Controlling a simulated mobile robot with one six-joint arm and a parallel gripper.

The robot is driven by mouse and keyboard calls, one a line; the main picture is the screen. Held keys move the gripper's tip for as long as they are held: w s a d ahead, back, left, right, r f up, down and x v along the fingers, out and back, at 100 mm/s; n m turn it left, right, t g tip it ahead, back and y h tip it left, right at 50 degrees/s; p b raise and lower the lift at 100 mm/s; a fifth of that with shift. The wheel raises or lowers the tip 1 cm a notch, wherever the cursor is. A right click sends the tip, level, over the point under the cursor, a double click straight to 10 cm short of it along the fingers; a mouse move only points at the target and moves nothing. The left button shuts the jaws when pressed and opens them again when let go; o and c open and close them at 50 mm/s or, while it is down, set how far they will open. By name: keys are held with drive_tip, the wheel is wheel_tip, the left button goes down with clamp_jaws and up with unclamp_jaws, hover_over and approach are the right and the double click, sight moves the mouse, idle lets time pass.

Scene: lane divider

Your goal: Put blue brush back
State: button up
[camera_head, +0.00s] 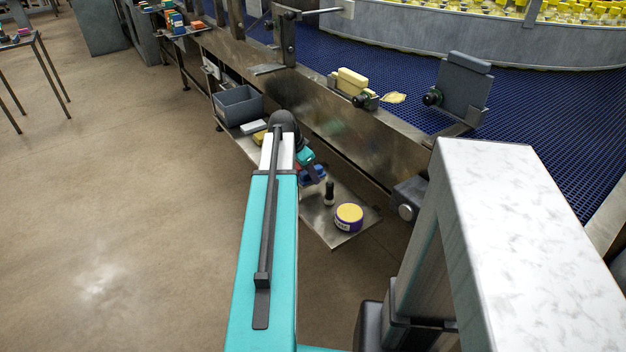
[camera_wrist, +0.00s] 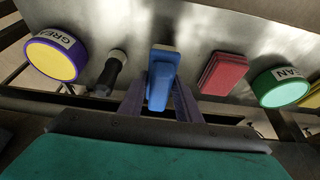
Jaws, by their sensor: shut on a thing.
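The blue brush (camera_wrist: 161,78) is between the two fingers of my gripper (camera_wrist: 160,105) in the wrist view, and the fingers are shut on it. The brush is over the metal shelf (camera_wrist: 190,30); I cannot tell whether it touches the shelf. It stands between a black torch-like object (camera_wrist: 112,70) on the left and a red block (camera_wrist: 222,74) on the right. In the head view, the low shelf (camera_head: 318,226) lies beside the conveyor frame, and blue (camera_head: 314,174) shows at the end of my arm. My arm partly hides the shelf there.
A yellow-topped tin (camera_head: 348,215) stands near the shelf's front end. A green-rimmed tin (camera_wrist: 282,88) is right of the red block. A grey bin (camera_head: 238,104) is farther along the shelf. The conveyor side wall (camera_head: 340,125) rises alongside.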

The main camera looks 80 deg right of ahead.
drive_tip(key=shift+s+d, duration=0.25)
drive_tip(key=shift+d, duration=0.65)
drive_tip(key=shift+x, duration=0.8)
drive_tip(key=shift+w+f+p, duration=0.15)
drive_tip(key=shift+f+p, duration=0.2)
drive_tip(key=shift+f, duration=0.55)
drive_tip(key=shift+f, duration=0.25)
drive_tip(key=o, duration=1.1)
drive_tip(key=v, duration=1.4)
drive_tip(key=shift+w+b, duration=0.1)
drive_tip(key=shift+b, duration=0.3)
